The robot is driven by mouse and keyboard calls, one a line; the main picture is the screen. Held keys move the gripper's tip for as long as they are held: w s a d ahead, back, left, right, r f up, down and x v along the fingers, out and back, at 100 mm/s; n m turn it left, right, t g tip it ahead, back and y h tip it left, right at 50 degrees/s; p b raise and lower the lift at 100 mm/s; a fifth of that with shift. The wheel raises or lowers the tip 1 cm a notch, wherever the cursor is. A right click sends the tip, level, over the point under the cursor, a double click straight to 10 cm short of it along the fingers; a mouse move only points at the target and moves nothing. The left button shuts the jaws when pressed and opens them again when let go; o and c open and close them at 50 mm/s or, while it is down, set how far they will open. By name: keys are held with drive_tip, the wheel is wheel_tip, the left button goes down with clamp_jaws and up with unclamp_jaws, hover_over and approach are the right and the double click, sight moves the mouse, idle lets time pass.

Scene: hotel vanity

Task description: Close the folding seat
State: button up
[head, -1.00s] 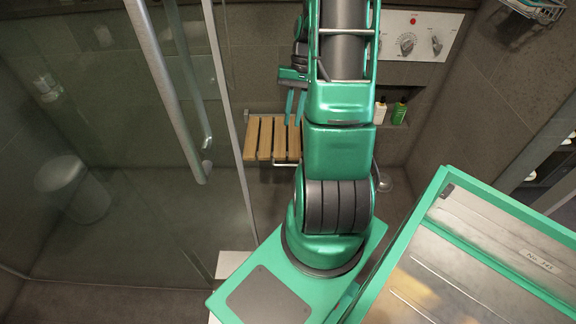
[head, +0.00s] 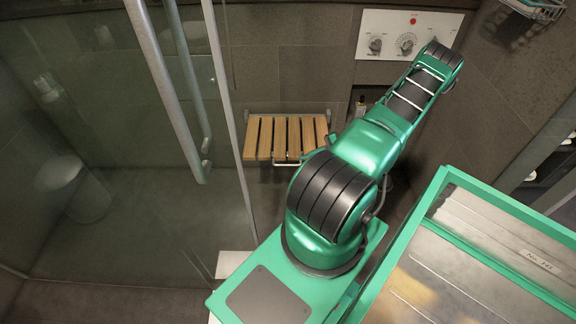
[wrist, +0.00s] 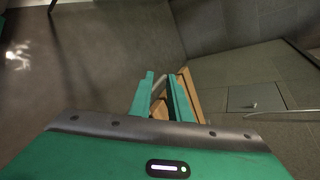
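The folding seat (head: 279,140) is a wooden slatted seat on the back wall, folded down and roughly level, with a silver bar at its front edge. In the wrist view, wood of the seat (wrist: 187,88) shows beside the right finger and between the fingers. My gripper (wrist: 160,78) shows as two green fingers standing apart, with a gap between them. I cannot tell whether a finger touches the seat. In the head view my gripper is hidden, and my arm reaches up to the right of the seat.
A glass door with a long metal handle (head: 166,90) stands at the left. A control panel with knobs (head: 408,34) is on the back wall, right of the seat. A bottle (head: 361,105) stands in a niche, partly hidden by my arm. A stool (head: 75,188) is behind the glass.

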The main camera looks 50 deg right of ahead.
sight(291, 165)
wheel_tip(291, 165, down, 6)
drive_tip(key=d+m+t+h, duration=0.2)
drive_tip(key=m+t+h, duration=0.1)
drive_tip(key=m+t, duration=0.15)
drive_tip(key=shift+n+t, duration=0.25)
drive_tip(key=shift+t, duration=0.2)
drive_tip(key=x, duration=1)
drive_tip(key=shift+s+a+r, duration=0.1)
drive_tip(key=shift+a, duration=0.3)
